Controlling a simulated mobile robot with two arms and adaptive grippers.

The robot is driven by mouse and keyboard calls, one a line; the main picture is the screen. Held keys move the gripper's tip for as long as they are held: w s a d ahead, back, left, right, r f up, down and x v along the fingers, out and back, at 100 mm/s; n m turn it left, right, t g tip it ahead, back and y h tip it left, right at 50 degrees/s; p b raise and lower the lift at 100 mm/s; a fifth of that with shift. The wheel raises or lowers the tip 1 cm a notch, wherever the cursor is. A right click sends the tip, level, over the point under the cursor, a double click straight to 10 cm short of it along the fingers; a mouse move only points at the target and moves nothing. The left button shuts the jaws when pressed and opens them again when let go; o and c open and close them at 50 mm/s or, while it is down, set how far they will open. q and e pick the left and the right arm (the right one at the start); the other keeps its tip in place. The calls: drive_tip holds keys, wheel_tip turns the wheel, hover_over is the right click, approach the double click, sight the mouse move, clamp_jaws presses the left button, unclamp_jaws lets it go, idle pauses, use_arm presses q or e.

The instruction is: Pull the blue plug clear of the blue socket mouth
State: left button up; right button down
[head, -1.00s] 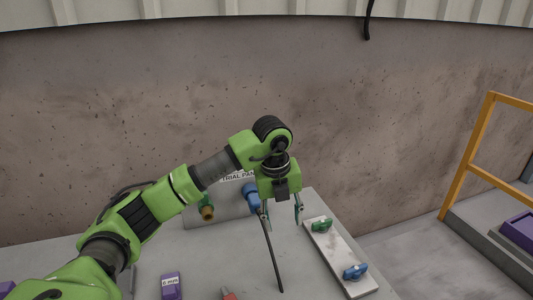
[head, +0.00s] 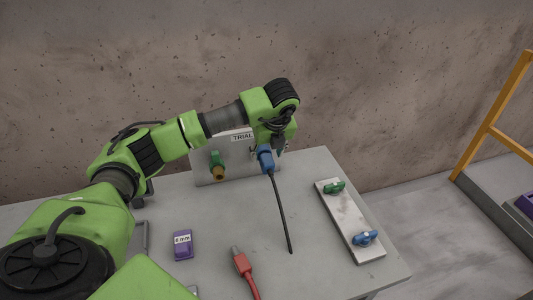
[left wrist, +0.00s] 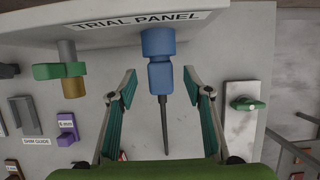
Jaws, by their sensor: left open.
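The blue plug (left wrist: 160,78) points up into the blue socket (left wrist: 158,41) on the trial panel in the left wrist view; the two blue parts meet with no clear gap. A black cable (left wrist: 165,125) trails from the plug. In the head view the blue plug (head: 266,160) shows below my left gripper (head: 268,152), with its cable (head: 282,215) running down over the slab. My left gripper (left wrist: 160,74) is open, one finger on each side of the plug, with space between the fingers and it. My right gripper is not in view.
A green fitting with a brass end (head: 217,168) is left of the plug on the panel (head: 238,172). A purple 6 mm block (head: 182,244) and a red connector (head: 240,260) lie on the slab (head: 325,275). A pale plate (head: 348,222) carries green and blue handles at right.

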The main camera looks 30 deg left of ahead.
sight(267, 158)
use_arm(q)
drive_tip(key=shift+x, duration=1.05)
drive_tip(key=shift+w+a+f+p, duration=0.15)
drive_tip(key=shift+f+p, duration=0.2)
drive_tip(key=shift+f, duration=0.4)
drive_tip(key=c, duration=1.3)
drive_tip(key=shift+o, duration=0.2)
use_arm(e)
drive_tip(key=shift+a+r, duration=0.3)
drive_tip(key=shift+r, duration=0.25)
use_arm(q)
drive_tip(key=shift+d, duration=0.25)
drive_tip(key=shift+s+d, duration=1.2)
drive_tip(key=shift+s, duration=0.05)
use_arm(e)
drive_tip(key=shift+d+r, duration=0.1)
